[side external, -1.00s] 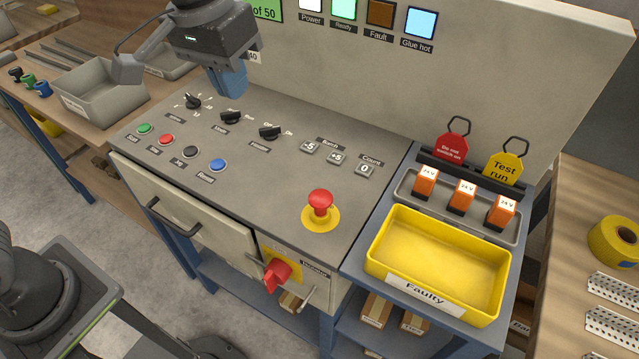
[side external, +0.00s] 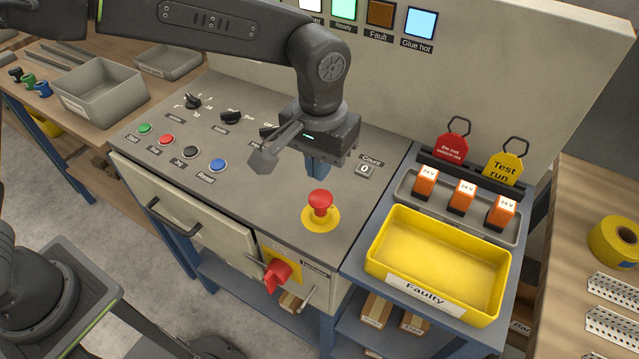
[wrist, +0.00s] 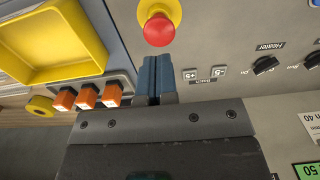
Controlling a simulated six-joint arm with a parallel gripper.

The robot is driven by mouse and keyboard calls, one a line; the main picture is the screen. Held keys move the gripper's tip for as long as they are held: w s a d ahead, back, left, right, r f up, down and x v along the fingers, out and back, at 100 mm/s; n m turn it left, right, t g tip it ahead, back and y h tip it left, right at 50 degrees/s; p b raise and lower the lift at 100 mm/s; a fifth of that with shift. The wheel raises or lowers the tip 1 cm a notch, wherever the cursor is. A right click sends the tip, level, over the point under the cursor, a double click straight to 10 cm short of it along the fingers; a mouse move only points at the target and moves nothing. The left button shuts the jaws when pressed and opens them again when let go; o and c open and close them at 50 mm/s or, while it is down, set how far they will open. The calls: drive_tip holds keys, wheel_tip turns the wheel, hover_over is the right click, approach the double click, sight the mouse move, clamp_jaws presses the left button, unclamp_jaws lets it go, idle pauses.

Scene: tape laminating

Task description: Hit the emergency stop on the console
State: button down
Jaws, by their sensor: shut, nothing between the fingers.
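The emergency stop is a red mushroom button (side external: 320,202) on a yellow round base (side external: 321,218), near the front right corner of the grey console top (side external: 265,195). It stands upright and uncovered. It also shows at the top of the wrist view (wrist: 159,29). My gripper (side external: 319,172) hangs over the console just behind the button, apart from it. Its blue fingers (wrist: 155,75) are shut with nothing between them. My gripper hides part of the batch keys in the side view.
A red rotary switch (side external: 277,273) sits on the console's front. Right of the console are a yellow "Faulty" bin (side external: 440,262), orange relays (side external: 463,195) and hanging tags (side external: 452,146). Knobs (side external: 230,117) and coloured buttons (side external: 218,165) lie to the left. A tall panel (side external: 480,80) rises behind.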

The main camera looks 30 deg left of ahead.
sight(319, 197)
drive_tip(key=shift+f, duration=4.05)
wheel_tip(319, 197, up, 15)
drive_tip(key=shift+f, duration=0.15)
drive_tip(key=s+a+r+t, duration=0.1)
drive_tip(key=s+a+r, duration=0.3)
drive_tip(key=a, duration=0.5)
drive_tip(key=s+a+f+t, duration=0.2)
drive_tip(key=s+a+t, duration=0.2)
drive_tip(key=s+a, duration=0.9)
drive_tip(key=shift+s+a+t, duration=0.25)
drive_tip(key=shift+a+t, duration=0.05)
drive_tip(key=shift+a, duration=0.75)
